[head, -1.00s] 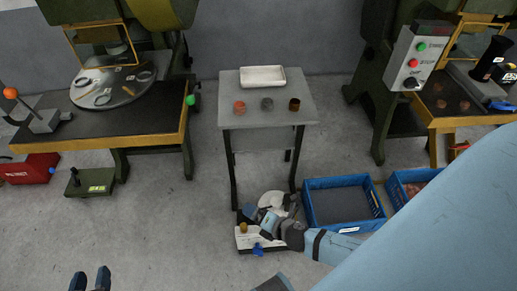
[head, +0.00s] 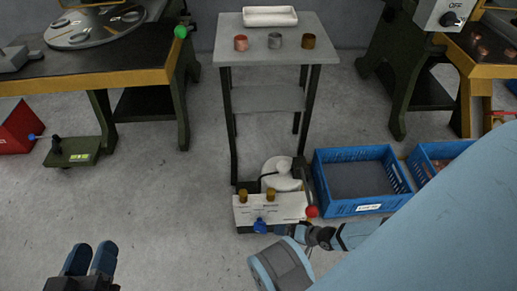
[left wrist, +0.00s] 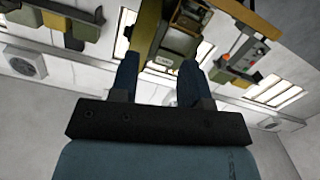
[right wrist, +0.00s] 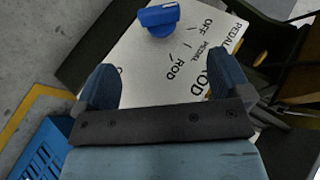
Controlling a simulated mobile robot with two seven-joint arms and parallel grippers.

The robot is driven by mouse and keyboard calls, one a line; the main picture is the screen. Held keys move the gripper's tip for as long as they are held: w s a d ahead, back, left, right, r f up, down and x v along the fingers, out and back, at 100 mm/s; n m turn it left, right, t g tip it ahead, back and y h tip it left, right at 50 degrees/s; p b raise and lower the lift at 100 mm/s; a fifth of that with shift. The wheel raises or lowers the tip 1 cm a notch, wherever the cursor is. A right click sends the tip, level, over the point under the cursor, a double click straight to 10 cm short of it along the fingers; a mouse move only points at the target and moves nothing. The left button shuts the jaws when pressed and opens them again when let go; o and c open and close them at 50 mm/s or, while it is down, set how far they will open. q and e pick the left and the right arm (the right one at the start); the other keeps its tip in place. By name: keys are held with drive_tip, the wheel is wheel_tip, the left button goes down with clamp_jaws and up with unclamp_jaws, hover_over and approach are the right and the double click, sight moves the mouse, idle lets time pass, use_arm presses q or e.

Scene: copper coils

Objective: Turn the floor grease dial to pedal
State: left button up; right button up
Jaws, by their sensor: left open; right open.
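The floor grease unit (head: 250,209) stands on the floor in front of the small table, with a white panel on its front. Its blue dial (head: 260,226) sits low on that panel. In the right wrist view the dial (right wrist: 158,18) lies beyond the fingertips, beside the printed words OFF, PEDAL and ROD; its exact setting is unclear. My right gripper (right wrist: 165,85) is open and empty, with the panel in front of it. In the head view it is just right of the dial. My left gripper (head: 90,260) is open and empty over bare floor, far from the unit.
Blue crates (head: 357,208) stand right of the unit. A red-knobbed lever (head: 311,211) rises at its right side. A green pedal (head: 72,152) is on the floor at left. Floor between is clear.

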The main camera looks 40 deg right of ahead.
sight(262, 230)
drive_tip(key=b+x, duration=0.6)
drive_tip(key=x, duration=0.7)
drive_tip(key=shift+s+d+f, duration=0.15)
drive_tip(key=shift+f, duration=0.05)
drive_tip(key=shift+w+a+f+b, duration=0.15)
drive_tip(key=shift+w+a+b, duration=0.1)
drive_tip(key=shift+w+b, duration=0.15)
use_arm(q)
drive_tip(key=w+m, duration=0.1)
drive_tip(key=w+a+m+t, duration=0.1)
drive_tip(key=m, duration=0.1)
drive_tip(key=w+m+h, duration=0.1)
drive_tip(key=shift+w+a+t, duration=0.1)
drive_tip(key=shift+a+t, duration=0.3)
use_arm(e)
drive_tip(key=c, duration=0.9)
